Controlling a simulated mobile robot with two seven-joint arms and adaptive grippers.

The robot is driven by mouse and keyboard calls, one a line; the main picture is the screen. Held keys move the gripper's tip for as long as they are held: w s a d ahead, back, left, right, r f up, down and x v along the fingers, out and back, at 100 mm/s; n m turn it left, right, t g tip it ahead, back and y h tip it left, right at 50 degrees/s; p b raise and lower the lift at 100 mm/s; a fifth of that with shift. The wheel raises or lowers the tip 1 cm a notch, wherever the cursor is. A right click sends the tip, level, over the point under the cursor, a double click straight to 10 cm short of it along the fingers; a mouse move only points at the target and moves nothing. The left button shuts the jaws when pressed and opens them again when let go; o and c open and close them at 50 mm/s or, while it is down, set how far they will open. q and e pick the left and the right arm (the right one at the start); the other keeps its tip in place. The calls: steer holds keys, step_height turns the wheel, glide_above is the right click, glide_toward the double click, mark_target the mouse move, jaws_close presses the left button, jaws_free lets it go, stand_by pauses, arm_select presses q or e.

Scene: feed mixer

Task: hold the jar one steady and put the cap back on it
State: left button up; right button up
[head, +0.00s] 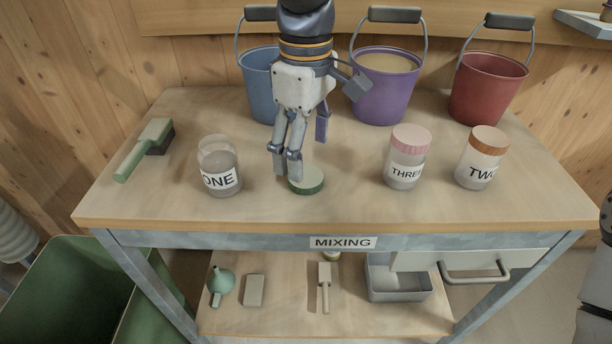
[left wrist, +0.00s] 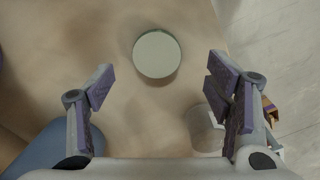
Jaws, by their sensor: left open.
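Jar ONE (head: 219,168) stands upright and uncapped at the left of the table, with grey contents and a white label. Its clear rim shows at the right in the left wrist view (left wrist: 203,133), partly behind a finger. The round green cap (head: 310,182) lies flat on the table, right of jar ONE. In the left wrist view the cap (left wrist: 157,54) is centred between the fingers, beyond their tips. My left gripper (head: 306,148) points down over the cap, open and empty; its fingertips (left wrist: 160,86) are wide apart. My right gripper is out of view.
Jar THREE (head: 407,160) and jar TWO (head: 481,160) stand capped at the right. A blue bucket (head: 258,82), a purple bucket (head: 384,95) and a red bucket (head: 487,90) line the back. A green-handled brush (head: 143,148) lies left. The front middle is clear.

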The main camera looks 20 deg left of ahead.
mark_target(306, 179)
arm_select(q)
steer(key=f, duration=0.5)
steer(key=shift+w+a+f, duration=0.1)
steer(key=shift+w+a, duration=0.15)
steer(key=shift+a, duration=0.05)
steer(key=c, duration=0.8)
